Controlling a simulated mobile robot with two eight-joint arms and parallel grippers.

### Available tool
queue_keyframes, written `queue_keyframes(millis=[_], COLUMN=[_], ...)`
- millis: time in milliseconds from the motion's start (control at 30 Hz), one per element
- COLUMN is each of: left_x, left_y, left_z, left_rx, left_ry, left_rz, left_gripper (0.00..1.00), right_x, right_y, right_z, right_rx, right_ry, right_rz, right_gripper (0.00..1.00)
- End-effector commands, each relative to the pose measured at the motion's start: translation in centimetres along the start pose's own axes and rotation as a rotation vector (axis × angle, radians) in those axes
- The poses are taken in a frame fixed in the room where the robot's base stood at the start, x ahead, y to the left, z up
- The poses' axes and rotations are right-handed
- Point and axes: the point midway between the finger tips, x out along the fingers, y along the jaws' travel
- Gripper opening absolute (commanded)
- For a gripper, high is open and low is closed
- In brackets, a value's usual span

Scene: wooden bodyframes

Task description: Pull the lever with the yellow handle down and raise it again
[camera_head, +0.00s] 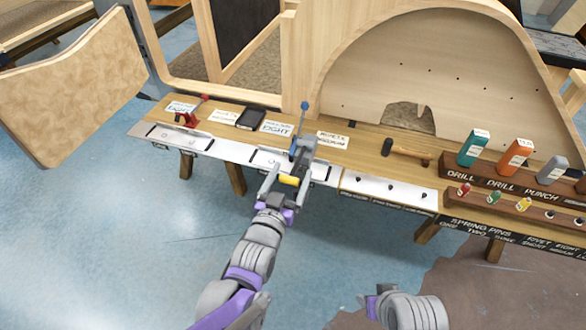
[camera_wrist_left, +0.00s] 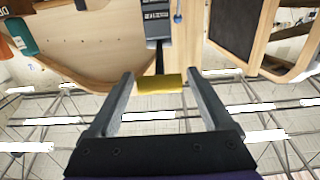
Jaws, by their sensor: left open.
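The yellow handle (camera_head: 289,180) sticks out toward me from a lever device on the front of the wooden bench. In the left wrist view the yellow handle (camera_wrist_left: 160,84) lies crosswise at the end of a dark arm. My left gripper (camera_head: 286,174) is open, with one finger on each side of the handle. In the wrist view gaps show between the handle and both fingers. The device has an upright rod with a blue knob (camera_head: 304,105). Only part of my right arm shows at the bottom, without visible fingers.
A red clamp tool (camera_head: 190,115) and a black box (camera_head: 251,119) are on the bench to the left. A hammer (camera_head: 408,153) and several coloured bottles, including a teal one (camera_head: 473,148), stand right. Wooden frames rise behind.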

Motion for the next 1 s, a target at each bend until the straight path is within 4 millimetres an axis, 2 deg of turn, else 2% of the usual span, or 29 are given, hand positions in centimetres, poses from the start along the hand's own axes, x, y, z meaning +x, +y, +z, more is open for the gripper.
queue_keyframes(millis=[100,200,500,567,900,1000], left_x=[1.4,2.0,2.3,2.2,2.2,2.2], left_y=[0.0,0.0,0.0,0.0,0.0,0.0], left_z=[0.0,0.0,0.0,0.0,0.0,0.0], left_rx=[-0.001,-0.001,-0.001,-0.001,0.000,0.000], left_ry=[0.000,0.000,0.000,0.000,-0.001,-0.001], left_rz=[0.000,0.000,0.000,0.000,0.000,0.000], left_gripper=[0.85,0.85,0.85,0.76,0.15,0.00], right_x=[0.1,0.2,0.2,0.2,0.2,0.2], right_y=[0.0,0.0,0.0,0.0,0.0,0.0], right_z=[0.1,0.1,0.1,0.1,0.1,0.1], right_rx=[0.000,0.000,0.000,0.000,0.000,0.000], right_ry=[0.000,-0.001,-0.001,-0.001,-0.001,-0.001], right_rz=[0.000,0.000,0.000,0.000,0.000,0.000], right_gripper=[0.52,0.52,0.52,0.52,0.52,0.52])
